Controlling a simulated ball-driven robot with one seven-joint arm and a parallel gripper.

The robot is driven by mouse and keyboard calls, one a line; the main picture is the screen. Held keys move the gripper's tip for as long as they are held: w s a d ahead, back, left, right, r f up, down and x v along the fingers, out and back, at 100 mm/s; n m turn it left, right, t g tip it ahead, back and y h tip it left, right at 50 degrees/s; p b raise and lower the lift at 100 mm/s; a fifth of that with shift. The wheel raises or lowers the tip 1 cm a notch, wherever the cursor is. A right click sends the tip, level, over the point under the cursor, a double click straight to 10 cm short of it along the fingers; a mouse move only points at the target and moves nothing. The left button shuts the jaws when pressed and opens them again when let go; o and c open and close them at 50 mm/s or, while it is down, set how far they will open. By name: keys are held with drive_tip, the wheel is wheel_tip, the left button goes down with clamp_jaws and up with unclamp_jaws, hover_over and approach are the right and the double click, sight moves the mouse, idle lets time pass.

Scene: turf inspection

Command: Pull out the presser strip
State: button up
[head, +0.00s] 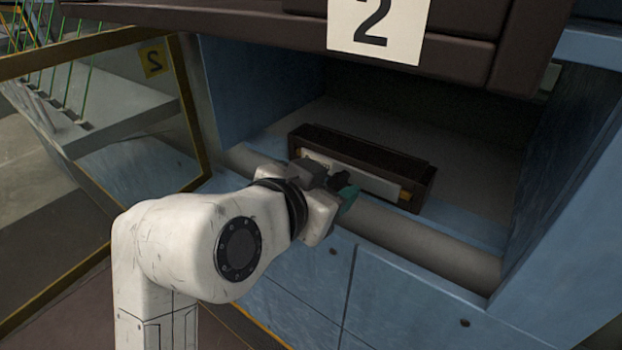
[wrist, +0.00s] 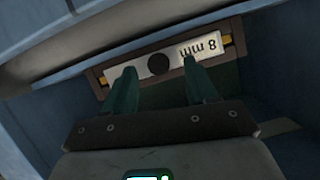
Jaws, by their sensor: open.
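A pale metal strip (head: 376,184), which I take to be the presser strip, sits in the front of a dark brown frame (head: 365,148) inside the blue bay. In the wrist view the strip (wrist: 180,57) reads "8 mm" upside down and carries a round dark spot, knob or hole. My gripper (head: 344,192) is in front of the strip and hides part of it in the head view. In the wrist view its green fingers (wrist: 164,72) are apart, one on each side of the dark spot, with nothing held. I cannot tell whether the fingertips touch the strip.
A grey rounded bar (head: 425,243) runs along the bay's front edge, below my gripper. A dark panel marked 2 (head: 375,30) overhangs the opening. Blue side walls (head: 560,190) bound the bay. A yellow-edged transparent door (head: 188,105) stands open at the left.

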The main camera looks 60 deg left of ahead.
drive_tip(key=shift+x, duration=1)
drive_tip(key=shift+c, duration=0.5)
clamp_jaws()
